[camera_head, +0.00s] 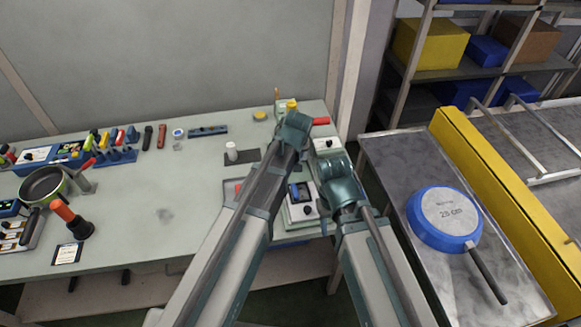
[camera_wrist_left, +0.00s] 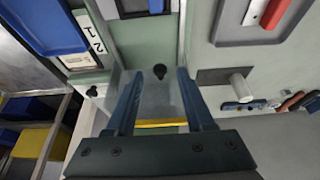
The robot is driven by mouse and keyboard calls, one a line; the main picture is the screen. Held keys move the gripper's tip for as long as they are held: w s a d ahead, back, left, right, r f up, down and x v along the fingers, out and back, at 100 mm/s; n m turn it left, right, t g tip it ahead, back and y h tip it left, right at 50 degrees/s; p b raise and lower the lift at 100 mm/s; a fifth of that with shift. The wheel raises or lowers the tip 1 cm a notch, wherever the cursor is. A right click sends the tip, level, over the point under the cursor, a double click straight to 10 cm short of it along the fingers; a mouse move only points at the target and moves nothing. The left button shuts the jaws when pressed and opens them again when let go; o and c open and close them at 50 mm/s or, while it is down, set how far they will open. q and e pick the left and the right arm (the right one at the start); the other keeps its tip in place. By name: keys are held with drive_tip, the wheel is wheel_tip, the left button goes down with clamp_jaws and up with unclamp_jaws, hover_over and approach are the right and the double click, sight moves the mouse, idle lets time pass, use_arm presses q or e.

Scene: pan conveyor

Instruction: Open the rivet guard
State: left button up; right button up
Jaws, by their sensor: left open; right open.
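In the left wrist view a clear panel, which looks like the rivet guard (camera_wrist_left: 150,104), has a small black knob (camera_wrist_left: 160,72) and a yellow strip (camera_wrist_left: 160,124) along one edge. My left gripper (camera_wrist_left: 160,80) is open, with one finger on each side of the panel and the knob between the fingertips. I cannot tell whether the fingers touch it. In the head view my left arm covers the guard. My right gripper (camera_head: 327,166) is open beside the white-and-green station (camera_head: 300,213), with its fingertips hard to make out.
A white cylinder (camera_head: 231,150) on a dark pad and a grey tray (camera_head: 230,188) with a red part sit left of the arms. A pan with a blue rim (camera_head: 445,216) lies on the metal conveyor table at the right. The bench middle is fairly clear.

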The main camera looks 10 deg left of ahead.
use_arm(q)
drive_tip(key=shift+b+x, duration=0.4)
drive_tip(key=shift+x, duration=0.45)
clamp_jaws()
idle(0.8)
